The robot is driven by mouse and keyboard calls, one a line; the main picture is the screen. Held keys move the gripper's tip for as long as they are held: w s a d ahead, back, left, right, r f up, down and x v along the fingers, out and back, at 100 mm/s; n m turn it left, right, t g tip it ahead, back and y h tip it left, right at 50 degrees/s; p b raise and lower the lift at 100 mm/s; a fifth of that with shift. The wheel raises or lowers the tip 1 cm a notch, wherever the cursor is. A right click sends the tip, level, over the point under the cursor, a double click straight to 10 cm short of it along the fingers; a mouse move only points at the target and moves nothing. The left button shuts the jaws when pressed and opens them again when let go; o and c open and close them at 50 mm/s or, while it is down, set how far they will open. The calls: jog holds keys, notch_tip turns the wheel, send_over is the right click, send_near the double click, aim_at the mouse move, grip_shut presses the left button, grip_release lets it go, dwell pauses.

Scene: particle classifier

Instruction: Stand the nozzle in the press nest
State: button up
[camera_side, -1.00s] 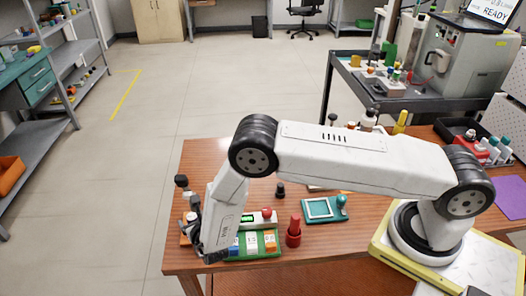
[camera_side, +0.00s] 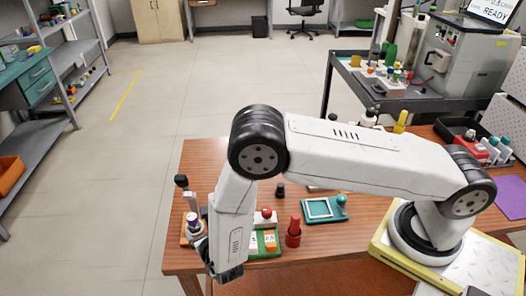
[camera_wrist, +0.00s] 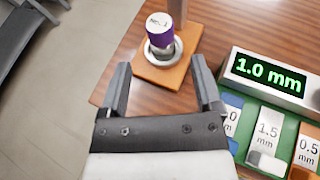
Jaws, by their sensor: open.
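The nozzle (camera_wrist: 160,38), a short cylinder with a purple band and a pale marked top, stands in the press nest (camera_wrist: 163,54), a pale ring on an orange base. It looks upright, its lower end hidden by the ring. Both show at the table's left in the side view, the nozzle (camera_side: 193,219) above the base. My gripper (camera_wrist: 160,65) is open and empty, its fingers apart and pointing toward the nest, clear of the nozzle. In the side view, my gripper (camera_side: 228,273) is at the front table edge, right of the press.
The press post (camera_wrist: 177,12) rises behind the nest. Right of my gripper are a display (camera_wrist: 270,76) reading 1.0 mm and a green tray (camera_wrist: 283,128) with size-marked slots; a pale piece (camera_wrist: 266,162) sits at the 1.5 slot. A red bottle (camera_side: 293,233) stands nearby.

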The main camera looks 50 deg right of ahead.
jog(key=v, duration=0.4)
jog(key=shift+d, duration=0.1)
dwell(0.5)
jog(key=s+d+r+m+g+h, duration=0.2)
jog(key=d+r+m+g, duration=0.2)
jog(key=d+m, duration=0.25)
jog(key=s+d+r+m+g+h, duration=0.2)
jog(key=d+r+m+g, duration=0.2)
jog(key=d+m, duration=0.3)
jog(key=s+d+r+m+g+y, duration=0.1)
jog(key=s+d+r+m+y, duration=0.2)
jog(key=m, duration=0.6)
jog(key=s+d+r+m+g+y, duration=0.1)
jog(key=s+d+r+m+y, duration=0.2)
jog(key=m, duration=0.7)
jog(key=s+r+y, duration=0.2)
jog(key=s+r, duration=0.1)
jog(key=r, duration=0.1)
jog(key=shift+r, duration=0.35)
